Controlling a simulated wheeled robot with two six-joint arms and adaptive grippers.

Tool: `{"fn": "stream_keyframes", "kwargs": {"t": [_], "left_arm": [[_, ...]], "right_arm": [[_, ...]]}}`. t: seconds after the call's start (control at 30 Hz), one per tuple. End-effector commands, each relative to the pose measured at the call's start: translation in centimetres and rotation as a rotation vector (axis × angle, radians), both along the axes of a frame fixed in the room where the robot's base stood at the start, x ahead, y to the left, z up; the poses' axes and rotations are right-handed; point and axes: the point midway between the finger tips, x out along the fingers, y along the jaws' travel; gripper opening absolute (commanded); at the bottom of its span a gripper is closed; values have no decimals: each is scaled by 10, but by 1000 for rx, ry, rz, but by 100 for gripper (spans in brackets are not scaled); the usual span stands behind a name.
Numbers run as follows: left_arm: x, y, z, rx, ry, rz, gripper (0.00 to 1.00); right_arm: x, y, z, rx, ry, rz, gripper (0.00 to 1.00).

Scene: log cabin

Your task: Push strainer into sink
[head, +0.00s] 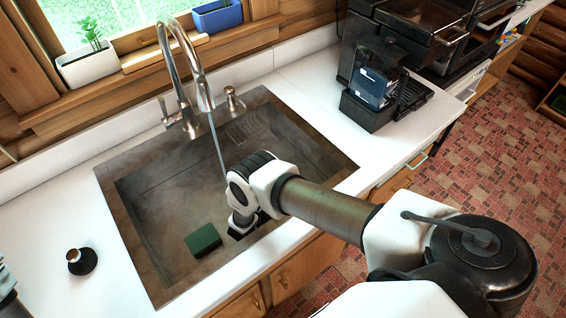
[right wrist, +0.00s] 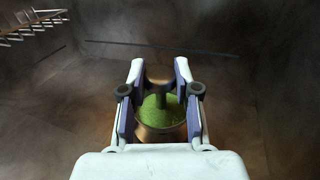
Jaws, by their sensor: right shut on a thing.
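The sink (head: 140,235) is a brown, stone-like basin set in the white counter. My right gripper (head: 242,226) reaches down into its front part, just right of a dark green block like a sponge (head: 203,240). In the right wrist view my right gripper (right wrist: 159,95) is shut around the stem of a brass-coloured strainer (right wrist: 160,134) with a knob on top. Bright green shows inside its round rim. Whether the strainer sits fully in the drain is hidden by the gripper. My left gripper is not in view; only a piece of my left arm shows at the left edge.
A tap (head: 190,75) stands behind the sink, with a thin stream falling from its spout. A small dark knobbed stopper (head: 82,261) is on the counter left of the sink. A black coffee machine (head: 378,85) stands at the right. A wire-like rack (right wrist: 30,25) shows upper left.

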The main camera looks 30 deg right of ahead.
Motion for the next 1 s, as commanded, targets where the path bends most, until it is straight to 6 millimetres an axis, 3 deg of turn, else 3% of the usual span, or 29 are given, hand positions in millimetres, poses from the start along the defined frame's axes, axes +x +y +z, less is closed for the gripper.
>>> {"fn": "stream_keyframes", "kwargs": {"t": [1.0], "left_arm": [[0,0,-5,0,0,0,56]], "right_arm": [[0,0,-7,0,0,0,0]]}}
